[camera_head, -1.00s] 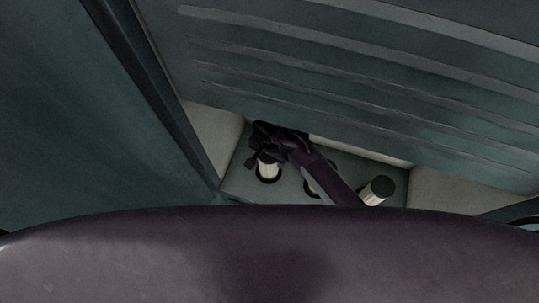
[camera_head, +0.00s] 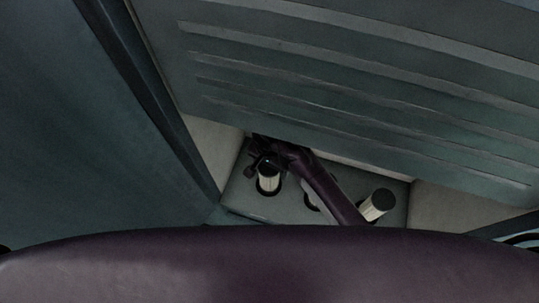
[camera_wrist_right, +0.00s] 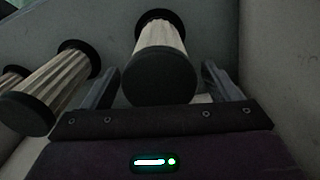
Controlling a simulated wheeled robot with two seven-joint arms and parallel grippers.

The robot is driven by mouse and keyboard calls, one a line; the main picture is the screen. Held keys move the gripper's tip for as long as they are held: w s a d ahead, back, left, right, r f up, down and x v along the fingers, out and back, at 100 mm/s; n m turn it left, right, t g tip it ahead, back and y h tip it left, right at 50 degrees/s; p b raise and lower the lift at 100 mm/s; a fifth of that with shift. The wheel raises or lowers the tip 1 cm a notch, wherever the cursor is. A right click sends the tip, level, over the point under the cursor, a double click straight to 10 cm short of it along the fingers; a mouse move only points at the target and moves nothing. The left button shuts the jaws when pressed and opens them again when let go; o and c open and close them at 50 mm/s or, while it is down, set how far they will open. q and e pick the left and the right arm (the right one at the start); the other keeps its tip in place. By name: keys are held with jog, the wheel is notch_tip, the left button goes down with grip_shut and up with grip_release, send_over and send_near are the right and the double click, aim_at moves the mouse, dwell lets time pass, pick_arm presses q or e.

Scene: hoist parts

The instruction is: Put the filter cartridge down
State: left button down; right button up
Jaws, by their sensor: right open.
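A filter cartridge (camera_head: 268,181), pale and pleated with a dark cap, stands in the leftmost hole of a grey plate in the head view. In the right wrist view the cartridge (camera_wrist_right: 160,72) sits between the two fingers of my right gripper (camera_wrist_right: 158,88), with its far end at a dark ring. The fingers are apart, with a gap on each side of the cartridge. In the head view my right gripper (camera_head: 258,163) is beside and behind the cartridge's top. My left gripper is not in view.
The grey plate (camera_head: 240,197) holds another cartridge (camera_head: 377,205) at the right, and a third partly hidden behind my right arm. A ribbed panel (camera_head: 350,90) hangs close above. A wall (camera_head: 90,120) closes the left side.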

notch_tip(320, 180, up, 9)
jog(key=shift+b, duration=0.3)
dwell(0.5)
